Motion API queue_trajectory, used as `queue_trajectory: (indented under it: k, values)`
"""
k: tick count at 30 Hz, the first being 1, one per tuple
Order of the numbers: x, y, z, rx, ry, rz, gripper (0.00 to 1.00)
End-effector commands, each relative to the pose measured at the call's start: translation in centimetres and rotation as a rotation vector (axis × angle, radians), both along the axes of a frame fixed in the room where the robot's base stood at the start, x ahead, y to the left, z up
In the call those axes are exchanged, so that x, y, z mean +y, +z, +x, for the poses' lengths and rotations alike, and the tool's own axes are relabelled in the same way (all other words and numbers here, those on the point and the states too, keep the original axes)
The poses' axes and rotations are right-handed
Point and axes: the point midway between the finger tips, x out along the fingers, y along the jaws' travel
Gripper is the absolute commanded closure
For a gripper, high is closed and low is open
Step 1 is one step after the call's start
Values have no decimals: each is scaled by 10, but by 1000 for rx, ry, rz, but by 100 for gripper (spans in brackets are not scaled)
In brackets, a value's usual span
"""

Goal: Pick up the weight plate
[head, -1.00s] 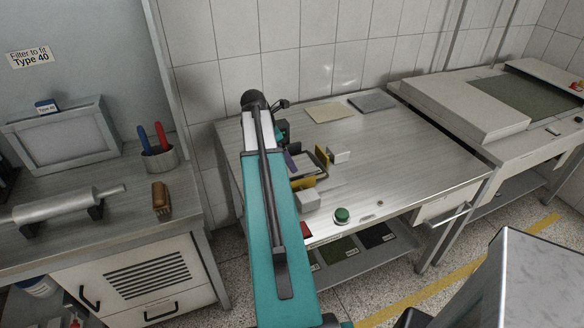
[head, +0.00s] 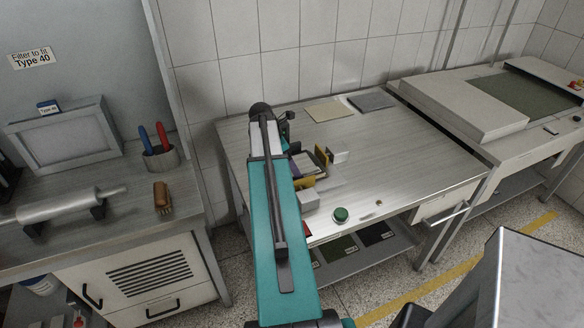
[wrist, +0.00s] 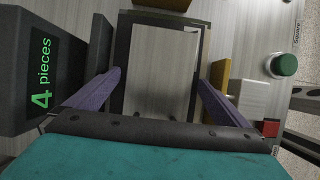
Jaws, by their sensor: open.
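I cannot clearly tell which thing is the weight plate. The closest match is a flat dark frame (wrist: 124,62) with a pale, brushed-looking middle, lying between my fingers in the wrist view; it is small and partly hidden by my arm in the head view. Yellow-brown upright blocks (wrist: 221,75) stand beside it; one also shows in the head view (head: 320,155). My gripper (wrist: 160,77) is open, one purple finger on either side of the frame, holding nothing. Whether the fingers touch the frame cannot be told.
A dark box (wrist: 40,65) reading "4 pieces" stands close on the left in the wrist view. A pale block (head: 308,198) and a green button (head: 341,214) are close by on the metal table (head: 410,150). Flat pads (head: 371,101) lie at the back; the table's right is clear.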

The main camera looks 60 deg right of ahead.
Motion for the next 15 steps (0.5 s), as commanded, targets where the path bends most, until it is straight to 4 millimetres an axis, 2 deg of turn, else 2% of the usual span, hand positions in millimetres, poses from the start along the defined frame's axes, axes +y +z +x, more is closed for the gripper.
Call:
queue_trajectory:
  k: [5, 6, 15]
  values:
    - [0, 0, 0, 0, 0, 0, 0]
    - [0, 0, 0, 0, 0, 0, 3]
    - [0, 0, 0, 0, 0, 0, 54]
